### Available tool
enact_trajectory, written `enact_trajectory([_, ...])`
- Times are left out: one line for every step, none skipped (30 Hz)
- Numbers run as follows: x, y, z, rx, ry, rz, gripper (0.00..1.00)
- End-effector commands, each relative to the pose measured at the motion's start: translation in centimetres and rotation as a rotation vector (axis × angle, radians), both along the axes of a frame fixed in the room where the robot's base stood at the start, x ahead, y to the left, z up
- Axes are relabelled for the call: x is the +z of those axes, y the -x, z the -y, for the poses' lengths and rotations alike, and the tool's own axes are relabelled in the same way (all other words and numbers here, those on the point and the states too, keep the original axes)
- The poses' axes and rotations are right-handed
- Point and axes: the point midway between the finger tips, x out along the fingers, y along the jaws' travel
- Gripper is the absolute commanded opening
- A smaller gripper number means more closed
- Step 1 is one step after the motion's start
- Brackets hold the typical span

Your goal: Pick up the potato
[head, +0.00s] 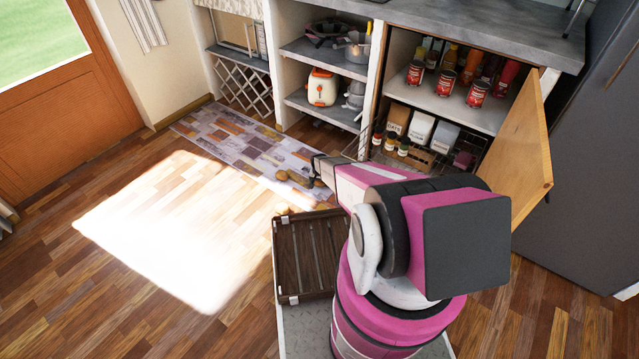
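A small tan-brown lump that looks like a potato (283,175) lies on the patterned rug, left of my gripper. My gripper (312,179) is low over the rug at the far end of my arm, just right of the lump. Its fingers are small and dark here, and whether they are open, shut or touching anything cannot be made out. My arm hides part of the rug and floor behind it.
A dark slatted wooden crate (306,262) sits in front, left of my arm. An open wooden cabinet door (521,150) juts out at the right. Shelves hold red cans (446,82) and a white-orange appliance (321,88). The sunlit wooden floor (170,240) at left is clear.

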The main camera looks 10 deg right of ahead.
Motion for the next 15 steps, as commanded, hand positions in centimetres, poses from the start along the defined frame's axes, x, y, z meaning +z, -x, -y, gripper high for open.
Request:
enact_trajectory([0.01, 0.00, 0.00, 0.000, 0.000, 0.000, 0.55])
enact_trajectory([0.01, 0.00, 0.00, 0.000, 0.000, 0.000, 0.55])
enact_trajectory([0.01, 0.00, 0.00, 0.000, 0.000, 0.000, 0.55])
enact_trajectory([0.03, 0.00, 0.00, 0.000, 0.000, 0.000, 0.55])
enact_trajectory([0.03, 0.00, 0.00, 0.000, 0.000, 0.000, 0.55])
enact_trajectory([0.03, 0.00, 0.00, 0.000, 0.000, 0.000, 0.55])
enact_trajectory([0.03, 0.00, 0.00, 0.000, 0.000, 0.000, 0.55])
enact_trajectory([0.03, 0.00, 0.00, 0.000, 0.000, 0.000, 0.55])
enact_trajectory([0.04, 0.00, 0.00, 0.000, 0.000, 0.000, 0.55])
enact_trajectory([0.08, 0.01, 0.00, 0.000, 0.000, 0.000, 0.55])
enact_trajectory([0.13, 0.01, 0.00, 0.000, 0.000, 0.000, 0.55])
enact_trajectory([0.24, 0.02, 0.00, 0.000, 0.000, 0.000, 0.55])
enact_trajectory([0.37, 0.03, 0.00, 0.000, 0.000, 0.000, 0.55])
enact_trajectory([0.53, 0.05, 0.00, 0.000, 0.000, 0.000, 0.55])
enact_trajectory([0.79, 0.06, 0.00, 0.000, 0.000, 0.000, 0.55])
